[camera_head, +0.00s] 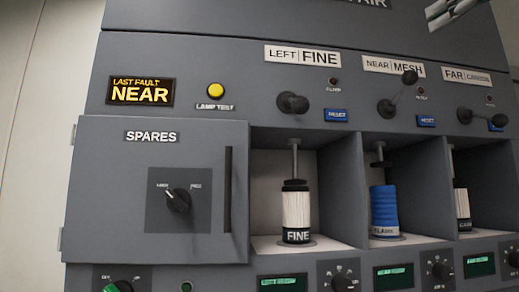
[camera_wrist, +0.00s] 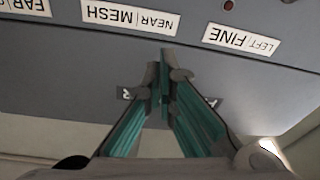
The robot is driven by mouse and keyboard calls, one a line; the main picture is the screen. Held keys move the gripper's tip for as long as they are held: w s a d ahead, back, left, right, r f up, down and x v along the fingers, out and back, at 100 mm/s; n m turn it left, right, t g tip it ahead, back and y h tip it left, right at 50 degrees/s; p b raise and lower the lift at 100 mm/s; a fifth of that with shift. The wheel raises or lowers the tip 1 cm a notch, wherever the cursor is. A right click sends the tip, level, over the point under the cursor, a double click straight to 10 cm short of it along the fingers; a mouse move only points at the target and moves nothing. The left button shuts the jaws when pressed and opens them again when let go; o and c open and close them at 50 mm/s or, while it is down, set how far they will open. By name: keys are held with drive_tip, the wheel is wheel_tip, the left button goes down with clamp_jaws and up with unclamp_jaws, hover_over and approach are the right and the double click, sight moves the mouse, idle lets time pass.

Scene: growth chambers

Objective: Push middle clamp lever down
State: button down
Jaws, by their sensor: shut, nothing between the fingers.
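The middle clamp lever (camera_head: 398,91) sits under the NEAR MESH label (camera_head: 393,65) in the head view. Its dark knob (camera_head: 410,77) points up and to the right from its pivot. Below it, a blue ribbed cartridge (camera_head: 384,205) stands in the middle bay under a dark clamp stem (camera_head: 379,165). My gripper (camera_wrist: 164,65) shows in the wrist view with its teal-padded fingers together and nothing between them. The panel appears upside down there, with the NEAR MESH label (camera_wrist: 130,18) beyond the fingertips. The middle lever is not clearly visible in that view.
The left lever (camera_head: 292,102) and far lever (camera_head: 482,118) flank the middle one. Blue RESET buttons (camera_head: 427,121) sit below the levers. A SPARES door (camera_head: 110,215) with a vertical handle (camera_head: 228,190) is at left. A lit sign (camera_head: 140,91) reads LAST FAULT NEAR.

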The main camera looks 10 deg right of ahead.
drive_tip(key=r+p, duration=0.2)
drive_tip(key=p, duration=0.1)
hover_over(409, 73)
drive_tip(key=shift+f, duration=0.25)
drive_tip(key=shift+s+d+f+b, duration=0.1)
drive_tip(key=shift+s+d+f, duration=0.05)
drive_tip(key=shift+f, duration=0.55)
drive_tip(key=shift+s+d+f+b, duration=0.1)
drive_tip(key=shift+f, duration=0.55)
drive_tip(key=shift+s+d+f+b, duration=0.1)
drive_tip(key=shift+s+d+f, duration=0.05)
drive_tip(key=shift+f, duration=0.55)
drive_tip(key=shift+f+b, duration=0.15)
drive_tip(key=shift+b, duration=0.35)
drive_tip(key=shift+s+f+b, duration=0.1)
drive_tip(key=shift+b, duration=0.55)
drive_tip(key=shift+t, duration=0.3)
